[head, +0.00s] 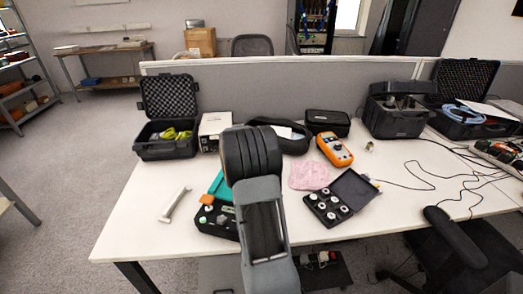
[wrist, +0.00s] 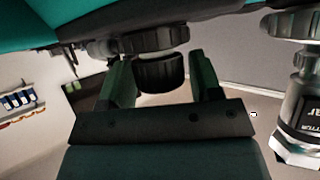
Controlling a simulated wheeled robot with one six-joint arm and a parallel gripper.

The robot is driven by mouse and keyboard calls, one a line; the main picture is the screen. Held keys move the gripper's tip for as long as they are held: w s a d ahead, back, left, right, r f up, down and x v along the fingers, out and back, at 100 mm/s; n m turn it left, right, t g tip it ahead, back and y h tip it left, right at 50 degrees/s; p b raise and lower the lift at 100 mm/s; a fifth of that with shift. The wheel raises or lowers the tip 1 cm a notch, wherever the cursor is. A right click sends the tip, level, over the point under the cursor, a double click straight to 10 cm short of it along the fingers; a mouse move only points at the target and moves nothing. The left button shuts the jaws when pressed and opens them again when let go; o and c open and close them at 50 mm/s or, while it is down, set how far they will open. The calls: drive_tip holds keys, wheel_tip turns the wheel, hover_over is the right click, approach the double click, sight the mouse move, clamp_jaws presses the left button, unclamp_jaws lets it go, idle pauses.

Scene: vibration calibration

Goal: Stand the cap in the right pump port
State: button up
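In the wrist view, the two dark green fingers of my gripper (wrist: 163,84) stand on either side of a black ribbed cap (wrist: 160,74). They seem to touch its sides. Just above the cap in the picture is a dark ribbed collar with a metal face (wrist: 155,40), under a teal body (wrist: 85,25). I cannot tell whether the cap touches this collar. A second, metallic fitting (wrist: 296,60) with a dark lettered label is at the right. In the head view, my arm hides the gripper and the cap. A teal part (head: 218,186) shows left of my arm.
An open black case of several round pieces (head: 340,203), pink cloth (head: 308,175) and an orange meter (head: 334,149) lie right. A pale bar (head: 176,204) lies left. The front-left tabletop is clear.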

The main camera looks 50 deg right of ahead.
drive_tip(key=shift+o, duration=1.4)
drive_tip(key=b+v, duration=0.1)
drive_tip(key=v, duration=1.3)
drive_tip(key=f+n, duration=0.1)
drive_tip(key=n, duration=0.1)
drive_tip(key=s+a+f+n+y, duration=0.2)
drive_tip(key=f+n, duration=0.1)
drive_tip(key=shift+s+n+g, duration=0.1)
drive_tip(key=shift+n+g, duration=0.2)
drive_tip(key=shift+g, duration=0.1)
drive_tip(key=s+a+n+y, duration=0.1)
drive_tip(key=a, duration=0.1)
drive_tip(key=s+a+n+y+p, duration=0.1)
drive_tip(key=s+a+n+y, duration=0.1)
drive_tip(key=a+n, duration=0.1)
drive_tip(key=shift+s+a+f+p, duration=0.2)
drive_tip(key=shift+s+a+p, duration=0.1)
drive_tip(key=shift+s+p, duration=0.1)
drive_tip(key=s+a+r+n+t+y+p, duration=0.1)
drive_tip(key=s+a+r+n+y+p, duration=0.2)
drive_tip(key=a, duration=0.7)
drive_tip(key=s+a+r+n+t+y+p, duration=0.2)
drive_tip(key=s+a+r+n+y+p, duration=0.2)
drive_tip(key=s+a+r+p, duration=0.3)
drive_tip(key=a+r, duration=0.2)
drive_tip(key=a, duration=0.1)
drive_tip(key=shift+r+n, duration=0.3)
drive_tip(key=shift+r, duration=0.05)
